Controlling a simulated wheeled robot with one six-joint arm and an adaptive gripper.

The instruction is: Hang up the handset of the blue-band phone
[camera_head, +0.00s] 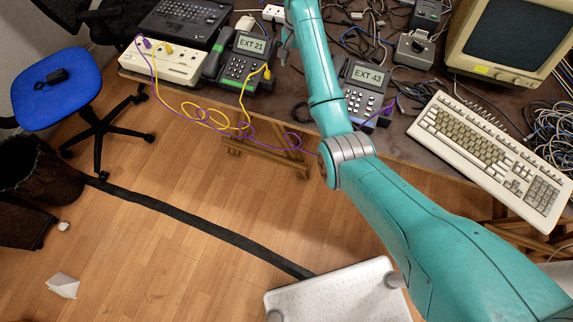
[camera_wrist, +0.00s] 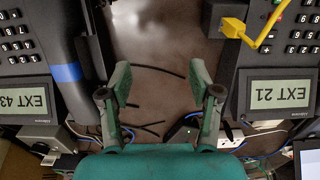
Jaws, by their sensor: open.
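The blue-band phone is the dark desk phone marked EXT 43 (camera_head: 365,88), in the middle of the desk in the head view. In the wrist view it is upside down at the left (camera_wrist: 22,98). Its dark handset (camera_wrist: 84,60) lies along the phone's inner side, with a blue band (camera_wrist: 66,73) around it. I cannot tell whether it is fully seated; my arm hides it in the head view. My gripper (camera_wrist: 158,80) is open and empty, over bare desk between the two phones, with the handset just left of its fingers in the wrist view.
A keyboard (camera_head: 490,155) and monitor (camera_head: 510,40) are at the right. A white switch box (camera_head: 165,65) and loose cables clutter the desk.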

